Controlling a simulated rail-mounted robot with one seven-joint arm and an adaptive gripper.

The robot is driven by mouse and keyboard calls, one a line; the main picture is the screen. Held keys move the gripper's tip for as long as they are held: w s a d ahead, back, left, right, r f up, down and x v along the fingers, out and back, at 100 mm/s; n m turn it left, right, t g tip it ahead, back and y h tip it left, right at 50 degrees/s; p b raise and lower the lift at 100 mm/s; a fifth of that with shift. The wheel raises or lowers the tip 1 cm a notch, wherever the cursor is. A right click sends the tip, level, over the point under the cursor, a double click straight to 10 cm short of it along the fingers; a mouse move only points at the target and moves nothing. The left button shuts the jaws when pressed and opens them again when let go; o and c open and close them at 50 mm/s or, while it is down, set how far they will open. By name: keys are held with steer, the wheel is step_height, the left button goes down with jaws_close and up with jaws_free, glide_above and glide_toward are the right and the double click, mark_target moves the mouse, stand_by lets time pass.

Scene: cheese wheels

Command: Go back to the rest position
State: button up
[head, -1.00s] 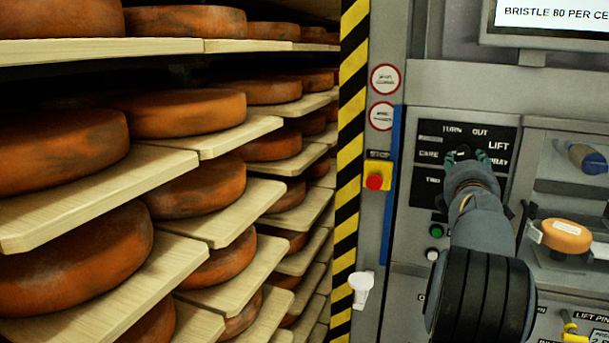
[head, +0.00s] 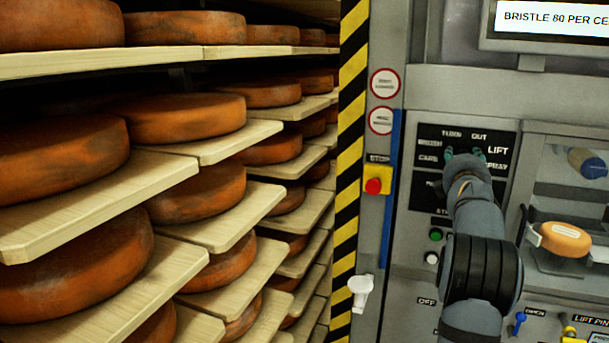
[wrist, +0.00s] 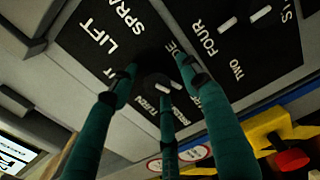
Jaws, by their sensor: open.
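My gripper (head: 464,154) has three green fingers and is in front of the black mode panel (head: 504,136) on the grey machine, near its upper middle. In the wrist view my gripper (wrist: 158,82) is open, with its fingers spread around a dark rotary knob (wrist: 160,88). The words LIFT and SPRAY show beside the fingers. I cannot tell whether any finger touches the knob. The hand hides the knob in the head view.
A red stop button (head: 373,186) on a yellow plate sits left of the panel. A small orange cheese (head: 565,239) is in the machine's bay at right. Shelves of large cheese wheels (head: 184,118) fill the left, beyond a striped post (head: 351,130). A blue OPEN lever (head: 519,323) is below.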

steer(key=m+p, duration=0.4)
steer(key=m, duration=0.1)
steer(key=m+p, duration=1)
steer(key=m, duration=0.1)
steer(key=shift+s+r, duration=0.15)
steer(key=shift+r, duration=0.15)
